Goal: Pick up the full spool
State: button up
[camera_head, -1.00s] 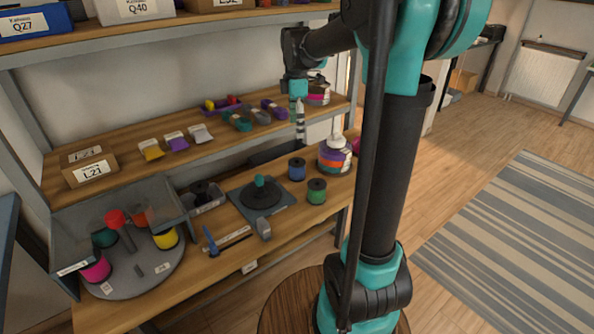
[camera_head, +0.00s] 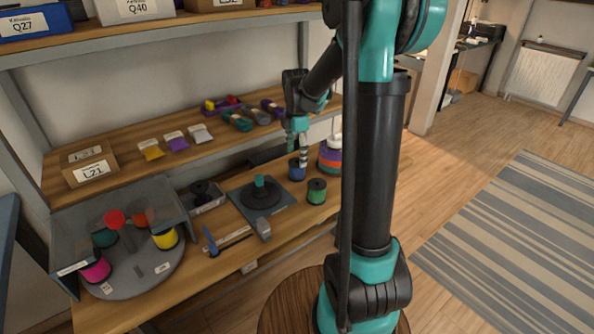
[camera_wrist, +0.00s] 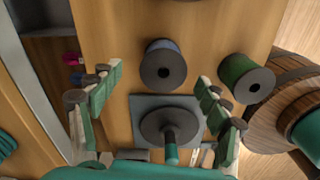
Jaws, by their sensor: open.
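A blue spool (camera_head: 297,173) with dark flanges stands upright on the workbench. A green spool (camera_head: 316,191) stands just in front and to the right of it. I cannot tell for sure which one is the full spool. My gripper (camera_head: 298,142) is open and empty, pointing down above the blue spool and partly overlapping it in the head view. In the wrist view my gripper's fingers (camera_wrist: 160,77) spread on both sides of the blue spool (camera_wrist: 163,66), apart from it. The green spool (camera_wrist: 245,78) lies outside the right finger.
A dark round plate with a teal-topped post on a grey base (camera_head: 262,208) stands left of the spools. A multicoloured stack (camera_head: 331,156) is close behind on the right, partly hidden by my arm. A turntable (camera_head: 140,275) with coloured spools is at left. A shelf (camera_head: 110,190) hangs above.

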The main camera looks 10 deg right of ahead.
aim_at(297, 168)
jog(key=shift+s+d+f, duration=0.1)
jog(key=shift+s+f, duration=0.05)
jog(key=shift+f, duration=1.25)
jog(key=shift+s+f, duration=0.1)
jog(key=shift+f, duration=1.3)
jog(key=shift+c, duration=0.3)
jog(key=c, duration=1.2)
